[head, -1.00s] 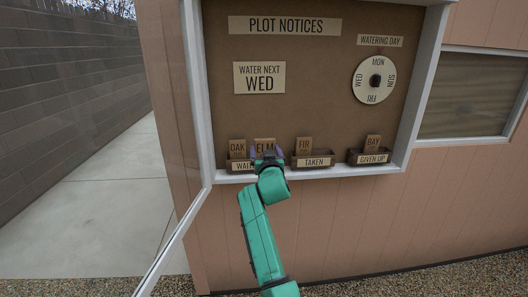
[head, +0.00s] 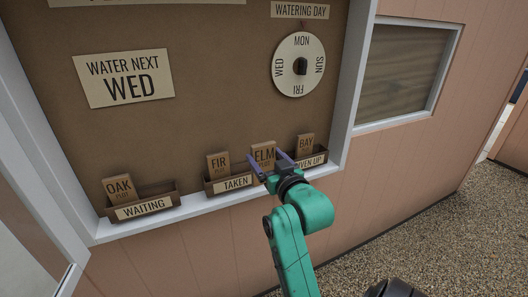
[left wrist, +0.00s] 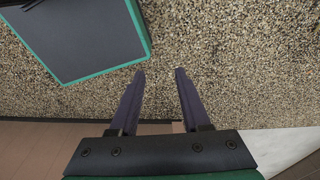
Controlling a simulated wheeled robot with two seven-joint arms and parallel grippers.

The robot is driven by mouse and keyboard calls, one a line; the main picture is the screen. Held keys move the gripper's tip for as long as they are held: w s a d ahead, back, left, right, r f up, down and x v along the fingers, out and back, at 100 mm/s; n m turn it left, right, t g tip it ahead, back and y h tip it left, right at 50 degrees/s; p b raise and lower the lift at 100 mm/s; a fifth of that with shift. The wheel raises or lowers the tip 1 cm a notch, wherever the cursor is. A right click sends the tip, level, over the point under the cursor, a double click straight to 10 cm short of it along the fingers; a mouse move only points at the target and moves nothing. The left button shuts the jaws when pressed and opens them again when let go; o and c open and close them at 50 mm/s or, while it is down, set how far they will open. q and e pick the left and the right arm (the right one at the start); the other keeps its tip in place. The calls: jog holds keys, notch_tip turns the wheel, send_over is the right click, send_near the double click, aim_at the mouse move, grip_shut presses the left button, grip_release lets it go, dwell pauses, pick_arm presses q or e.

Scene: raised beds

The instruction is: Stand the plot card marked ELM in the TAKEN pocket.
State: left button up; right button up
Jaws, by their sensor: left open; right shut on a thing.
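The ELM card (head: 263,152) is upright between the fingers of my right gripper (head: 269,165), which is shut on it. The card shows by the right end of the TAKEN pocket (head: 232,184), left of the GIVEN UP pocket (head: 317,160). My gripper hides its lower part, and I cannot tell how far it is from the pocket. The FIR card (head: 218,164) stands in the left part of the TAKEN pocket; room shows to its right. My left gripper (left wrist: 160,75) is open and empty above gravel in the left wrist view.
The OAK card (head: 119,189) stands in the WAITING pocket (head: 146,208), whose right part is empty. The BAY card (head: 305,145) stands in the GIVEN UP pocket, close right of my right gripper. The white frame (head: 189,208) runs below the pockets.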

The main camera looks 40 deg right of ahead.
jog(key=shift+a+r, duration=0.1)
jog(key=shift+w+a+r, duration=0.25)
jog(key=shift+w+r, duration=0.05)
jog(key=shift+w, duration=0.35)
jog(key=b+x, duration=0.1)
jog(key=x, duration=0.2)
jog(key=f+x, duration=0.1)
jog(key=x, duration=0.3)
jog(key=b+x, duration=0.1)
jog(key=x, duration=0.3)
jog(key=shift+f+b, duration=0.3)
jog(key=shift+f, duration=0.05)
jog(key=shift+w+f+b, duration=0.35)
jog(key=shift+f+b, duration=0.2)
jog(key=shift+f, duration=0.35)
pick_arm(q)
jog(key=shift+s+a+f+b, duration=0.1)
jog(key=shift+s+a+f, duration=0.15)
jog(key=shift+f, duration=0.5)
jog(key=shift+s+a+f+b, duration=0.1)
jog(key=shift+s+a+f, duration=0.15)
jog(key=shift+f, duration=0.45)
jog(key=shift+s+a+f+b, duration=0.1)
jog(key=shift+s+a+f, duration=0.15)
jog(key=shift+f, duration=0.5)
pick_arm(e)
jog(key=shift+d+f, duration=0.1)
jog(key=shift+f, duration=0.6)
